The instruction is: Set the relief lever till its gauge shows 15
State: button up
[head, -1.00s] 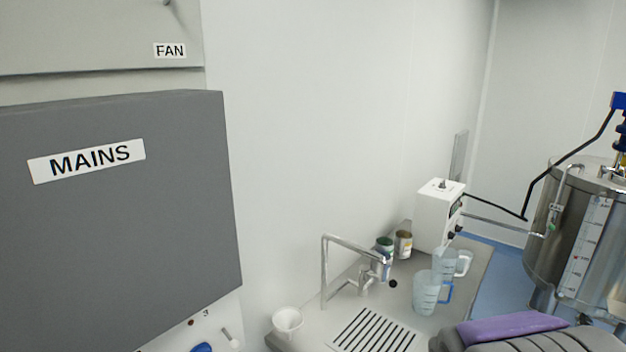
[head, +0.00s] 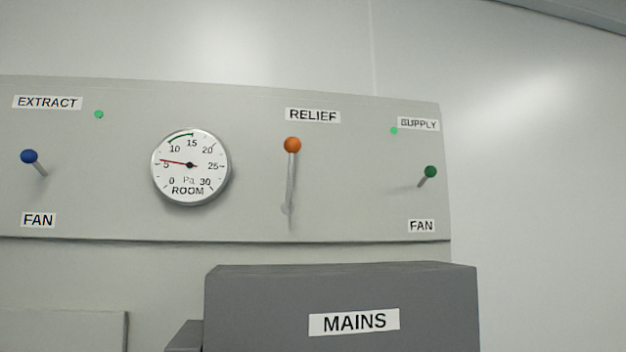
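The relief lever (head: 291,175) is a metal rod with an orange ball on top, under the RELIEF label (head: 313,116) on the grey panel in the head view. Its ball end points up. The round ROOM gauge (head: 190,190) is left of the lever, marked in Pa from 0 to 30. Its red needle points left, at about 5 or slightly above. A green arc runs along the scale from about 10 to 15. My gripper is not in view.
A blue-knobbed EXTRACT FAN lever (head: 29,157) is at left and a green-knobbed SUPPLY FAN lever (head: 430,172) at right. Green lights (head: 99,114) show near both. A grey MAINS box (head: 340,290) juts out below the panel. The wall at right is bare.

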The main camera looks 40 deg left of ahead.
aim_at(292, 145)
jog(key=u, duration=1.7)
